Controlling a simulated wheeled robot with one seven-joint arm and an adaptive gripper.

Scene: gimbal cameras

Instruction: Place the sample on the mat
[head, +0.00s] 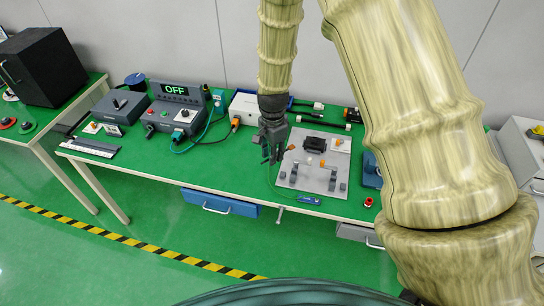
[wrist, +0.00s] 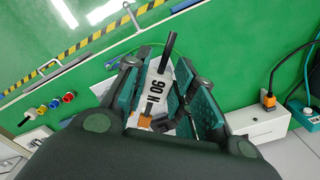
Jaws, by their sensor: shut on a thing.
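My gripper (head: 270,156) points down over the green bench top, at the left edge of a grey plate (head: 341,178). In the wrist view my gripper (wrist: 165,85) has its teal-padded fingers closed around a pale piece with black lettering (wrist: 158,88), which appears to be the sample. A black rod (wrist: 169,48) sticks out past the fingertips, and an orange part shows near the palm. The fingers hide much of the piece, and its height above the bench is unclear. I cannot make out which surface is the mat; the bench top (head: 235,170) is green.
The grey plate carries a black block (head: 314,144) and several small fixtures. A white box (head: 246,107) stands behind my gripper, and a control unit reading OFF (head: 178,108) is left. A cable (head: 212,125) lies between them. The front left bench is fairly clear.

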